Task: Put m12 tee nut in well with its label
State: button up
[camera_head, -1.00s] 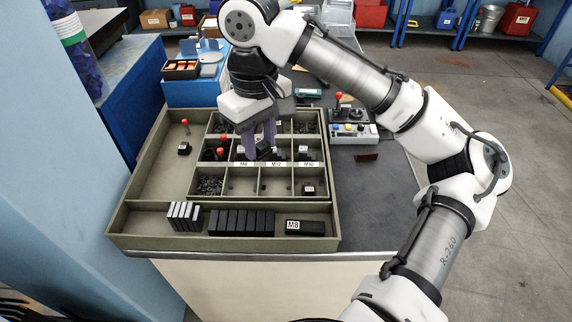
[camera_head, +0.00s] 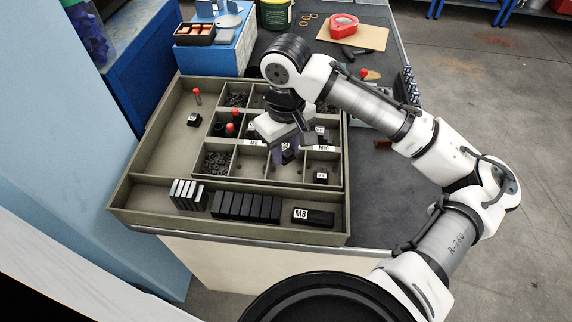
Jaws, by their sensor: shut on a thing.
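My gripper (camera_head: 286,156) points down over the front row of small wells in the tray (camera_head: 135,196). Its purple fingers are shut on a small dark block with a pale marked face, the m12 tee nut (camera_head: 288,154); the marking is too small to read. It is at the middle well of that row, between the M8 label (camera_head: 255,142) and the M10 label (camera_head: 323,148). The M12 label is mostly hidden by my gripper. I cannot tell whether the nut touches the well floor.
A similar dark block (camera_head: 321,176) sits in the right front well, and loose dark parts (camera_head: 217,162) fill the left one. Red-topped pieces (camera_head: 231,127) stand behind. Dark bars and an M8-marked block (camera_head: 313,217) lie in the front trough. Dividers surround my gripper.

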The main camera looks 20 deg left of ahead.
aim_at(286, 175)
jog(key=shift+f, duration=3.15)
jog(key=shift+f, duration=0.2)
jog(key=o, duration=0.7)
jog(key=shift+o, duration=0.2)
jog(key=shift+r, duration=0.15)
notch_tip(286, 175, up, 12)
jog(key=shift+r, duration=0.1)
